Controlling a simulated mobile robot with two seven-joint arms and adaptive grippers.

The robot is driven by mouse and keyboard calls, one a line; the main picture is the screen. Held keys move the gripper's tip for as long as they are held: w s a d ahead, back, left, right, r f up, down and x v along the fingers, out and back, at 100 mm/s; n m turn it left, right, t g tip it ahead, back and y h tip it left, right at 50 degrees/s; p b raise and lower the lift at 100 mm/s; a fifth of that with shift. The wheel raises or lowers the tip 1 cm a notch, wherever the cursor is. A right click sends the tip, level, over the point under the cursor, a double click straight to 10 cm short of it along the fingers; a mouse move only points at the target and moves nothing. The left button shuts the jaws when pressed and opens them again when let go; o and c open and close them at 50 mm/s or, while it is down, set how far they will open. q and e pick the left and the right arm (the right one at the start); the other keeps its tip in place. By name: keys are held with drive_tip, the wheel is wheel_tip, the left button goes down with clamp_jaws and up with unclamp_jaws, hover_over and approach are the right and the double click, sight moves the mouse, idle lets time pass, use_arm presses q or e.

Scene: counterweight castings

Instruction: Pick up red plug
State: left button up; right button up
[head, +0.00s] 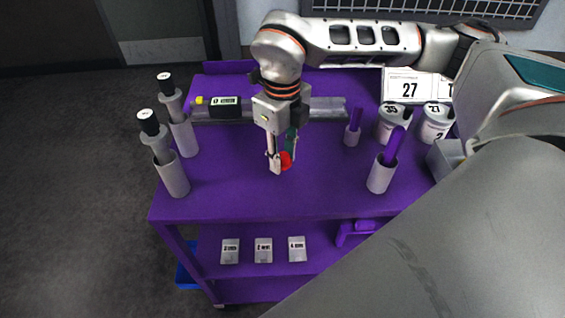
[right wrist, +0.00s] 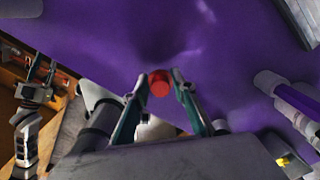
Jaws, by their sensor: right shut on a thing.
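The red plug (head: 285,160) is a small red round piece. It is between the fingertips of my right gripper (head: 281,161), which is shut on it over the middle of the purple cart top. In the right wrist view the red plug (right wrist: 159,84) sits between the two fingertips of the right gripper (right wrist: 161,86), with its round red end facing the camera. The fingers hide part of the plug. I cannot tell how far it is above the cart top. My left gripper is not in view.
The purple cart top (head: 230,180) holds grey cylinders with black-topped rods (head: 172,170) at left, a metal rail (head: 325,108) behind, and a cylinder with a purple rod (head: 381,176) and white jars (head: 392,124) at right. Small labelled blocks (head: 263,251) lie on the lower shelf.

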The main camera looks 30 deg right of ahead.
sight(282, 154)
wheel_tip(282, 154, up, 17)
drive_tip(key=shift+f+p, duration=0.15)
drive_tip(key=shift+p, duration=0.25)
